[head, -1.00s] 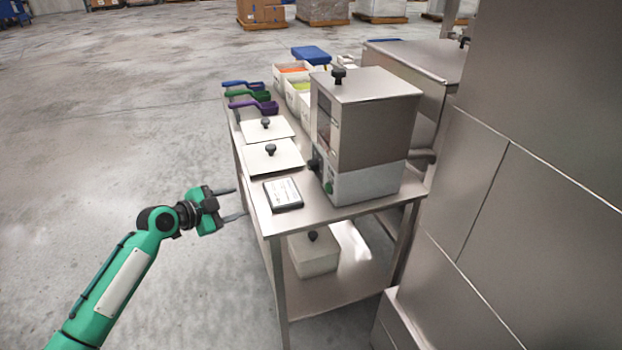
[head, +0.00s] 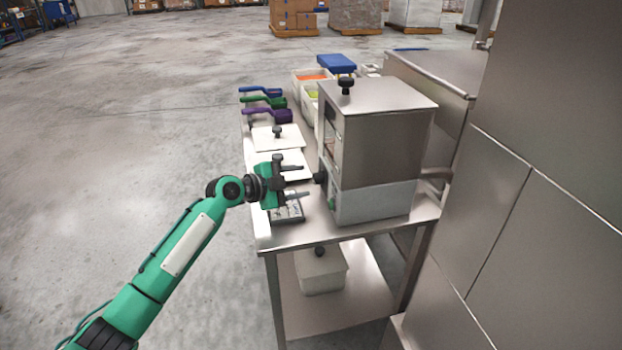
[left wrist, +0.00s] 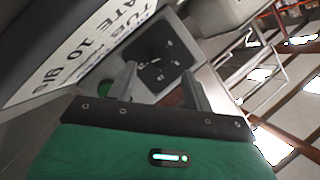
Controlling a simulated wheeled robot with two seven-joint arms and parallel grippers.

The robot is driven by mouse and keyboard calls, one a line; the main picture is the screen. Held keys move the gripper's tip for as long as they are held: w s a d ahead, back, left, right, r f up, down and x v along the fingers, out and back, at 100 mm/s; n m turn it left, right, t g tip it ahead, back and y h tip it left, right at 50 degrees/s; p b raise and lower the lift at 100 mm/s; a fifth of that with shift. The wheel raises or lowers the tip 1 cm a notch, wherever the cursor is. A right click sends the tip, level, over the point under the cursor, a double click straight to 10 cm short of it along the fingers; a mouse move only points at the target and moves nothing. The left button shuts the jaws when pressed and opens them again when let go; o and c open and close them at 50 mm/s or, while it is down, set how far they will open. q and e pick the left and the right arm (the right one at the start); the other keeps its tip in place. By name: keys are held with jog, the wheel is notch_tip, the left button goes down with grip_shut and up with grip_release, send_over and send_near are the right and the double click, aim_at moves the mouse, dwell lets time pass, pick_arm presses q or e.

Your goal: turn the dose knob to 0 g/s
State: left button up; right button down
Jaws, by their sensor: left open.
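The dose knob (head: 320,178) is a small black knob on the left face of the steel dosing machine (head: 385,135). My left gripper (head: 305,181) is open and empty, just left of the knob, its fingers pointing at it. In the left wrist view, a dark dial face (left wrist: 158,50) with pale marks lies ahead, between and beyond the open fingertips (left wrist: 159,70). I cannot read where the knob points. My right gripper is not in view.
A green button (head: 332,202) sits below the knob. A dark-framed scale or display (head: 287,212) lies on the steel table under my gripper. White lidded bins (head: 277,140) and coloured scoops (head: 265,115) stand farther back. Floor to the left is clear.

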aim_at(314, 179)
pick_arm(q)
jog(key=shift+x, duration=2.2)
jog(key=c, duration=1)
